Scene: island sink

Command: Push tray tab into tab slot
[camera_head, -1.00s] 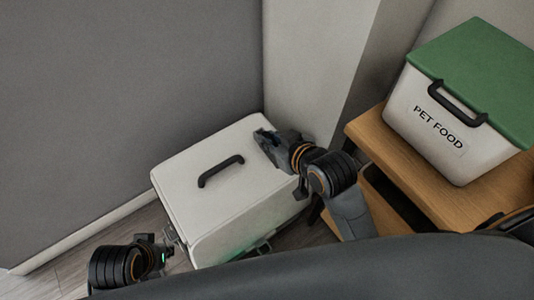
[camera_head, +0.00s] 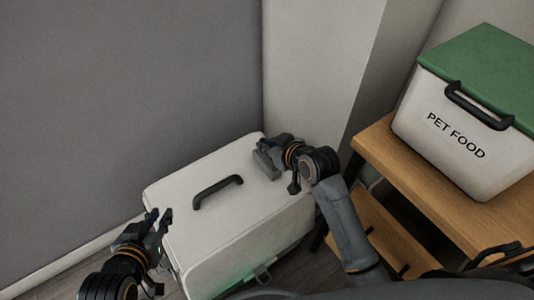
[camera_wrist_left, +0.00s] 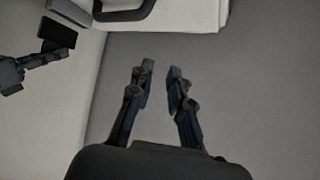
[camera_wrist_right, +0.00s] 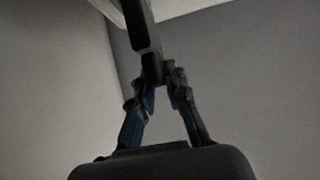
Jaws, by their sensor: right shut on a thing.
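A white box (camera_head: 240,222) with a black lid handle (camera_head: 217,191) sits on the floor by the wall corner. Its handle also shows at the top of the left wrist view (camera_wrist_left: 128,14). My right gripper (camera_head: 264,158) is at the lid's far right edge, apart from the handle. In the right wrist view its fingertips are shut on a dark bar (camera_wrist_right: 141,28); I cannot tell whether this is the tray tab. My left gripper (camera_head: 160,217) is at the box's left side, fingers apart and empty (camera_wrist_left: 160,80). I cannot make out a tab slot.
A wooden stand (camera_head: 400,165) on the right holds a white PET FOOD bin (camera_head: 450,140) with a green lid (camera_head: 485,65). The grey wall (camera_head: 130,90) rises behind the box, and a pale pillar (camera_head: 310,80) stands at the corner.

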